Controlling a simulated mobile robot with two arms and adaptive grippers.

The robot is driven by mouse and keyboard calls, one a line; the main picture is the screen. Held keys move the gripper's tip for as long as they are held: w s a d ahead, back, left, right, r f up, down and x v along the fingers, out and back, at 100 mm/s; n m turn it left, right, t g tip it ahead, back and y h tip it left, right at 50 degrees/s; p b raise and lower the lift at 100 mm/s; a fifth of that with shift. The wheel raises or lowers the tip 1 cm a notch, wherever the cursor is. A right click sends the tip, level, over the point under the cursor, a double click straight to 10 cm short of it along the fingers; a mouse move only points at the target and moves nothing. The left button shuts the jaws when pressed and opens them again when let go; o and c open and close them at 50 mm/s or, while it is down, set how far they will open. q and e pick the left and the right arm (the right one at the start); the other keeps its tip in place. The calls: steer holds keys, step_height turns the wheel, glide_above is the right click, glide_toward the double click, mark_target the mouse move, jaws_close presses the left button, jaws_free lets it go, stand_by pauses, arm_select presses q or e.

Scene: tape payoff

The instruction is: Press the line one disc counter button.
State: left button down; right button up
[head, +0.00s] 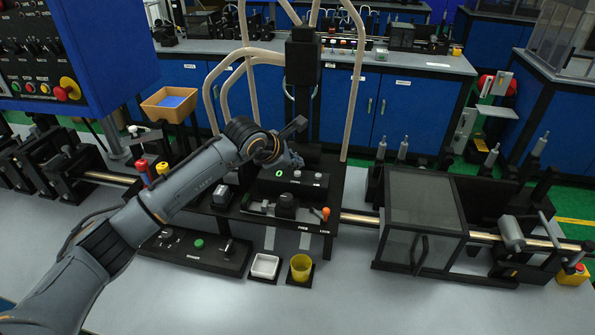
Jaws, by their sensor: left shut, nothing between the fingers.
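A black counter box (271,185) stands at the middle of the station, with a small lit green "0" (279,172) on it. Two small pale round buttons, one (297,174) nearer the display and one (318,176) farther right, sit beside the display. Their labels are too small to read. My left gripper (297,161) is shut and empty, just behind and above the box, close to the display and the nearer button. I cannot tell whether it touches anything. My right gripper is not in view.
A black panel (190,254) with a green button (198,243) lies in front. A white tray (265,266) and a yellow cup (301,267) stand near the front. An orange-topped lever (326,213) is at the right of the station. A dark clear-sided enclosure (420,225) stands farther right.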

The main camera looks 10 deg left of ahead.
arm_select(q)
step_height(320, 180, up, 5)
steer(key=shift+p, duration=0.95)
stand_by(0.5)
